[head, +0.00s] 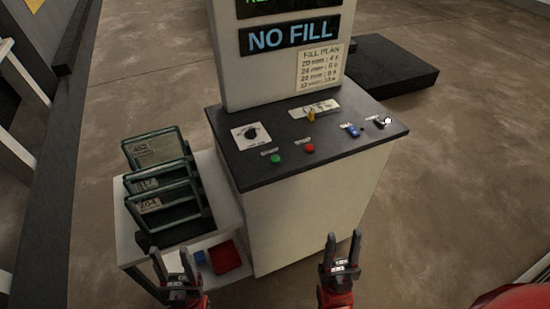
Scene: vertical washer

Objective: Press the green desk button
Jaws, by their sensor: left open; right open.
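The green desk button (277,160) sits on the dark top of the control desk (237,178), near its front left, under a small label. A red button (309,148) is just to its right. My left gripper (172,262) is open and empty, low in the picture over the shelf at the left of the desk. My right gripper (342,247) is open and empty, in front of the desk's white front face. In the picture both grippers are below the green button and apart from it.
An upright panel (228,75) reads NO FILL.

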